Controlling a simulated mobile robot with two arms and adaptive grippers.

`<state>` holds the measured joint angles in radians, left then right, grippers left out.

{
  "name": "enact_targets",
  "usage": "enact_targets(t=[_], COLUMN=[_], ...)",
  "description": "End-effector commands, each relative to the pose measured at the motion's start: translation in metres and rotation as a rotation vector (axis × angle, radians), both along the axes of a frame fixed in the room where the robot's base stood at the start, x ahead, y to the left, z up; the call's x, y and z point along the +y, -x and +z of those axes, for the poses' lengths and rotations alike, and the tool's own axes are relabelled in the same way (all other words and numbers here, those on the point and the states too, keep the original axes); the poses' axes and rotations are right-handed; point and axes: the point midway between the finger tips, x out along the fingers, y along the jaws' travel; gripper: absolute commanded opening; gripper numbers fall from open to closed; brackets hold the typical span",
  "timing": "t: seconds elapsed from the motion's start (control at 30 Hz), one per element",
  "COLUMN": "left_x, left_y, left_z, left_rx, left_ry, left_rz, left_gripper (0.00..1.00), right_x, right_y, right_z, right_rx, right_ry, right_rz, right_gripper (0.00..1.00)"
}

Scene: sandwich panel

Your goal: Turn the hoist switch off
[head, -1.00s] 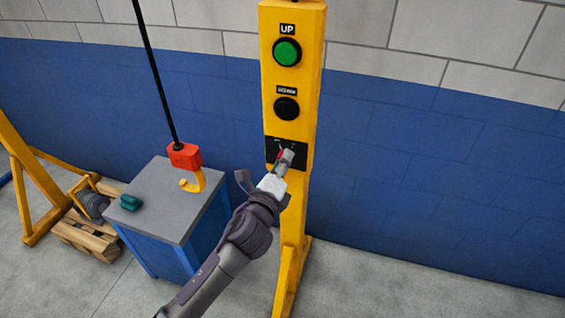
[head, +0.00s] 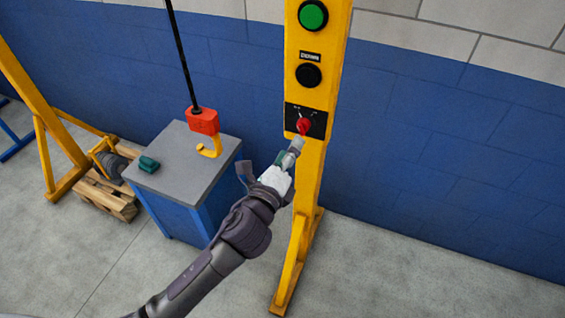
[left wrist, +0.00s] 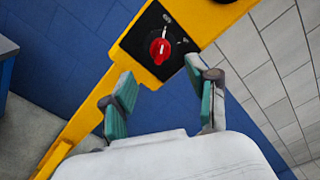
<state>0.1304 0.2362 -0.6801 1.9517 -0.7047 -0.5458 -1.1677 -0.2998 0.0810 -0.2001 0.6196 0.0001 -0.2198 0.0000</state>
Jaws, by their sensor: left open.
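The hoist switch is a red rotary knob (head: 304,126) on a black plate (head: 319,121) on the yellow post, below the green and black buttons. In the left wrist view the red knob (left wrist: 160,50) stands beyond the fingertips, between their lines. The knob's pointer seems to be near upright in the head view, but the plate's small marks are too blurred to read. My left gripper (head: 290,155) is just below the knob, apart from it. Its teal-padded fingers (left wrist: 160,95) are open and empty. My right gripper is not in view.
A green button (head: 313,16) and a black button (head: 308,75) sit above the switch on the yellow post. To the left, a red hoist block (head: 204,121) with a yellow hook hangs over a grey-topped blue cabinet (head: 183,165). Open floor lies to the right.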

Motion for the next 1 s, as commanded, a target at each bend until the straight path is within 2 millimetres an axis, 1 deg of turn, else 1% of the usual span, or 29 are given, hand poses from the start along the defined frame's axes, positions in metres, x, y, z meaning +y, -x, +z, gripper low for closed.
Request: enact_targets(t=[0.03,0.1,0.2,0.3,0.43,0.87,0.97,1.0], left_x=[0.003,0.007,0.011,0.014,0.014,0.014,0.016,0.018], left_y=[0.011,0.022,0.034,0.041,0.043,0.043,0.04,0.038], left_z=[-0.001,-0.001,-0.001,0.0,0.0,0.0,-0.012,-0.025], left_rx=[0.002,0.001,0.002,0.001,0.0,0.001,0.029,0.058], left_ry=[0.0,0.0,0.001,0.0,0.0,0.001,0.012,0.025], left_rz=[-0.001,0.0,0.0,0.0,0.001,0.001,0.006,0.012], left_gripper=[0.59,0.59,0.59,0.59,0.59,0.59,0.59,0.59], right_x=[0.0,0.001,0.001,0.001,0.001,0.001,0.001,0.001], right_y=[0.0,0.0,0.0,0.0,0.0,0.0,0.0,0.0], right_z=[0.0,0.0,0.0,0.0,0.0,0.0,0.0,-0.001], right_rx=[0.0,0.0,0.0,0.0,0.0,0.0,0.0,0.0], right_ry=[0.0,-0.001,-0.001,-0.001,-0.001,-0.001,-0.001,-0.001], right_rz=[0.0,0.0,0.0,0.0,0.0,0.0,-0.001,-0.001], right_gripper=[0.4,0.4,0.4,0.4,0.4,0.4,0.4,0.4])
